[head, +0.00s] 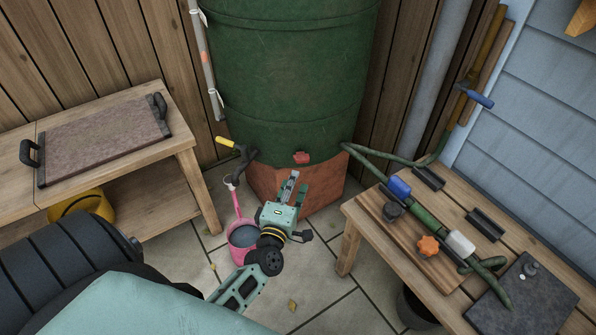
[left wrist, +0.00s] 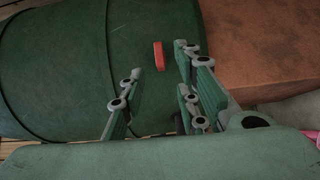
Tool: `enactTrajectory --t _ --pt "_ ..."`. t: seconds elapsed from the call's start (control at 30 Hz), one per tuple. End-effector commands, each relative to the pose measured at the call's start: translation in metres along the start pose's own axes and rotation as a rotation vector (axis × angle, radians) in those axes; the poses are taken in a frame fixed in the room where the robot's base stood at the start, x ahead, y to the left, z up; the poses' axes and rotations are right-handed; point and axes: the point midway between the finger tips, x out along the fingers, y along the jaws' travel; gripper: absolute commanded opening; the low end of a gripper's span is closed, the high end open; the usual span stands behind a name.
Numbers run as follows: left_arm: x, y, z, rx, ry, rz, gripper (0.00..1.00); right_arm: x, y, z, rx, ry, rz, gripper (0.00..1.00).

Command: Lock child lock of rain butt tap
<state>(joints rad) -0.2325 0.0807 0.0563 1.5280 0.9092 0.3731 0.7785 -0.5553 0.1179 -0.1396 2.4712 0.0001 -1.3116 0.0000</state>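The green rain butt (head: 290,75) stands on an orange-brown base (head: 325,185). A small red piece (head: 302,157) sits low on its front; it also shows in the left wrist view (left wrist: 159,55). A dark tap (head: 241,160) with a yellow handle (head: 226,142) sticks out at the butt's lower left. I cannot tell which part is the child lock. My left gripper (head: 296,187) is in front of the base, just below the red piece and right of the tap. Its fingers (left wrist: 160,90) are apart and empty, with the red piece beyond them. My right gripper is not in view.
A pink bucket-like container (head: 243,237) stands on the paving left of my left gripper. A wooden bench (head: 190,150) is at left, with a handled board (head: 105,138). At right, a wooden table (head: 545,262) holds hose fittings and a dark slab (head: 525,300).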

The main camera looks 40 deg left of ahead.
Motion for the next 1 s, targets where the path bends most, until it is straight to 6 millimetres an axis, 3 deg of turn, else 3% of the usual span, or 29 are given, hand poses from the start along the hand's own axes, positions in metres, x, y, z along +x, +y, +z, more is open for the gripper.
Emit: enactTrajectory --t 0.1,0.3,0.87,1.0 --pt "-0.021 0.0 0.0 -0.001 -0.001 -0.001 0.3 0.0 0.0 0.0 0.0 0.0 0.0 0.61" --pt "-0.038 0.0 0.001 -0.001 -0.001 0.0 0.3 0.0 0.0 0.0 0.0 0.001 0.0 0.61" --pt "-0.04 0.0 0.001 0.0 -0.001 0.0 0.3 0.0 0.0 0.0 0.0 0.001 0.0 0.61" --pt "-0.041 0.004 0.015 0.042 -0.053 -0.009 0.3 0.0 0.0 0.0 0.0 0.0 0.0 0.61"
